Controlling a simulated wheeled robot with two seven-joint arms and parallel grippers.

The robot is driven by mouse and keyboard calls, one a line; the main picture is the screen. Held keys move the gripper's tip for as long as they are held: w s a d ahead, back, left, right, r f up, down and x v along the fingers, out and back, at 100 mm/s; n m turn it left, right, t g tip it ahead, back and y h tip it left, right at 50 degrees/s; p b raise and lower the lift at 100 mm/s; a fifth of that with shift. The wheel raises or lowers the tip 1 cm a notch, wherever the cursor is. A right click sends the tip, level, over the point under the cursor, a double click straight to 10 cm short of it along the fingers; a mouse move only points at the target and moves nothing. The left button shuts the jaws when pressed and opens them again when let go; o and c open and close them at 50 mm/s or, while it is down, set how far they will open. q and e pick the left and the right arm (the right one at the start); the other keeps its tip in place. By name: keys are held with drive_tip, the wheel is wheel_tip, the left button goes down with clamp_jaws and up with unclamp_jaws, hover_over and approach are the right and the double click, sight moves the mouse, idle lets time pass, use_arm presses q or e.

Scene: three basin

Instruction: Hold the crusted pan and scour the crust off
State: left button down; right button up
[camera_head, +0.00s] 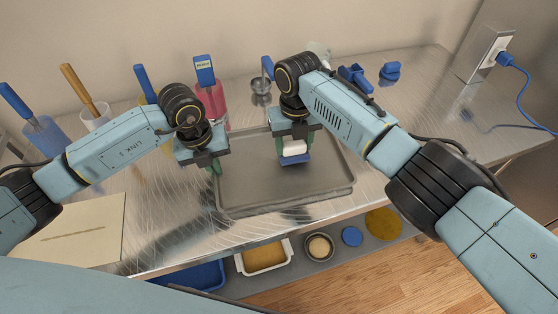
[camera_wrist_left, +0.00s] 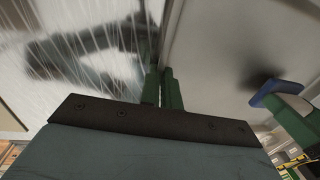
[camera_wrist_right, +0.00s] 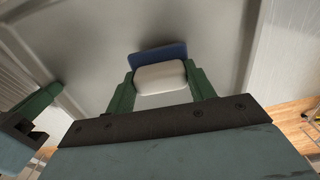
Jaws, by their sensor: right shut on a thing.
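The pan (camera_head: 253,188) is a wide, shallow grey metal tray on the worktop. Its floor looks plain grey, and I cannot make out a distinct crust. My left gripper (camera_head: 215,166) is at the pan's left rim, fingers pointing down and close together. In the left wrist view the fingers (camera_wrist_left: 162,72) straddle the line of the rim; whether they grip it is unclear. My right gripper (camera_head: 291,148) is shut on a scrubber with a white body (camera_wrist_right: 161,77) and blue pad (camera_wrist_right: 155,54). It is over the pan's upper middle; contact with the floor is unclear.
Blue-handled tools stand in holders at the back left, beside a red container (camera_head: 212,102). A beige board (camera_head: 70,232) lies front left. A lower shelf holds a white basin (camera_head: 263,257).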

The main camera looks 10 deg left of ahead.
drive_tip(key=shift+r, duration=0.25)
drive_tip(key=shift+r, duration=0.1)
drive_tip(key=shift+r, duration=1.9)
use_arm(q)
drive_tip(key=c, duration=1.5)
unclamp_jaws()
drive_tip(key=shift+c, duration=0.2)
wheel_tip(320, 180, up, 12)
drive_tip(key=a, duration=0.1)
drive_tip(key=shift+s+a, duration=0.15)
drive_tip(key=shift+s, duration=0.15)
